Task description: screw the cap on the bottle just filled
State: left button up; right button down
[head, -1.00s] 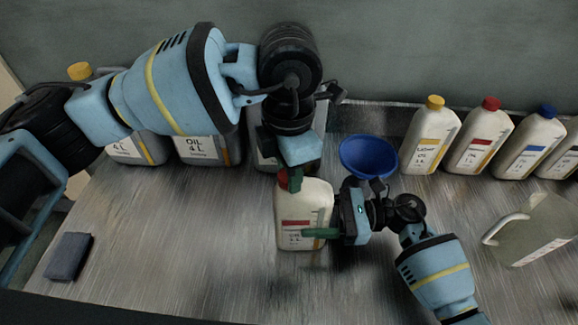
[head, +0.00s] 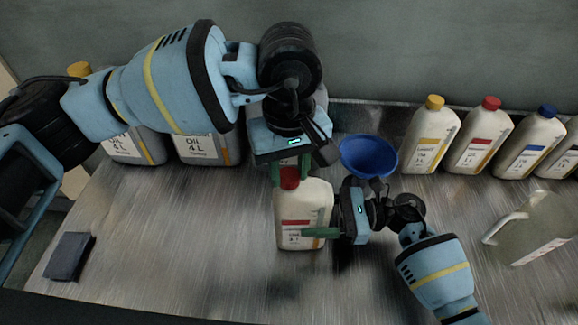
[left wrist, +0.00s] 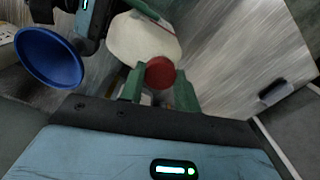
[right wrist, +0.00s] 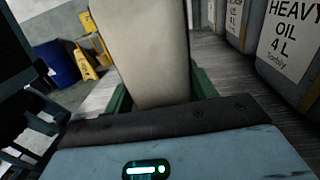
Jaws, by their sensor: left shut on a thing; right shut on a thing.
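The white bottle (head: 306,208) with a red-striped label stands upright on the metal bench. My right gripper (head: 318,232) is shut on its body from the right; the bottle also fills the right wrist view (right wrist: 152,50). The red cap (head: 289,178) is at the top of the bottle, at its neck. My left gripper (head: 289,174) is above, shut on the cap with green fingers on either side. The cap shows between those fingers in the left wrist view (left wrist: 160,73). The neck thread is hidden, so how tightly the cap sits cannot be told.
A blue funnel (head: 368,157) is close to the right of my left gripper. Several capped bottles (head: 475,150) stand at the back right. A clear jug (head: 532,230) is at the right. Large oil cans (head: 210,150) stand at the back left. A dark pad (head: 68,257) lies front left.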

pick_arm(q)
jog(key=m, duration=0.3)
jog(key=o, duration=1.2)
jog(key=shift+c, duration=0.2)
notch_tip(320, 180, up, 12)
pick_arm(e)
jog(key=shift+c, duration=2)
grip_release()
